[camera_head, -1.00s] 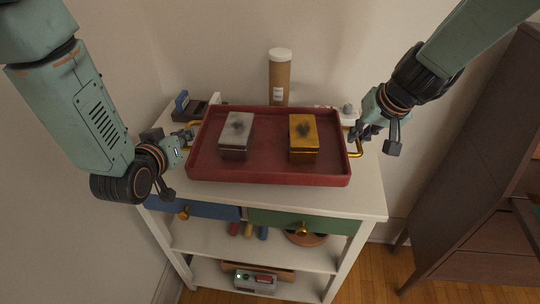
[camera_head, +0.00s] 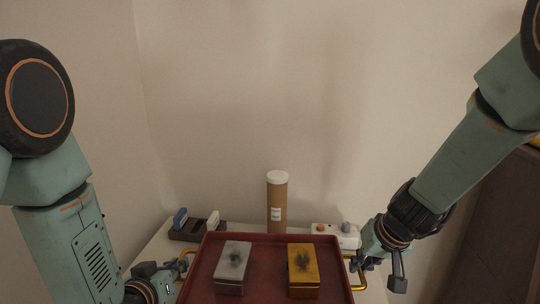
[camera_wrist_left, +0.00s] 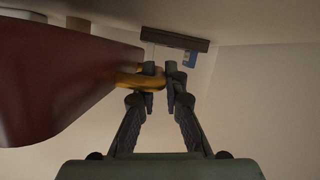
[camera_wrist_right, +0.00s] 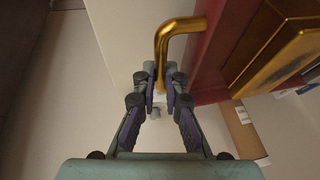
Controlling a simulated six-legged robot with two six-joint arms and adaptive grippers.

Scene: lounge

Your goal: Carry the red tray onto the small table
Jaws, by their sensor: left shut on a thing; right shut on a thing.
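The red tray (camera_head: 225,256) is low in the head view, its near part cut off by the bottom edge. It carries a silver box (camera_head: 233,270) and a gold box (camera_head: 302,273), both with dark marks on top. My left gripper (camera_head: 180,268) is shut on the tray's left brass handle, clear in the left wrist view (camera_wrist_left: 128,81). My right gripper (camera_head: 361,264) is shut on the right brass handle, clear in the right wrist view (camera_wrist_right: 168,35). I cannot tell if the tray touches the white surface below. I cannot make out a separate small table.
Behind the tray on the white top (camera_head: 160,245) stand a brown tube (camera_head: 277,205) with a white lid, a dark holder (camera_head: 190,232) with blue and white pieces, and a white device (camera_head: 335,235). A wall rises behind. Dark brown furniture (camera_head: 500,230) stands at the right.

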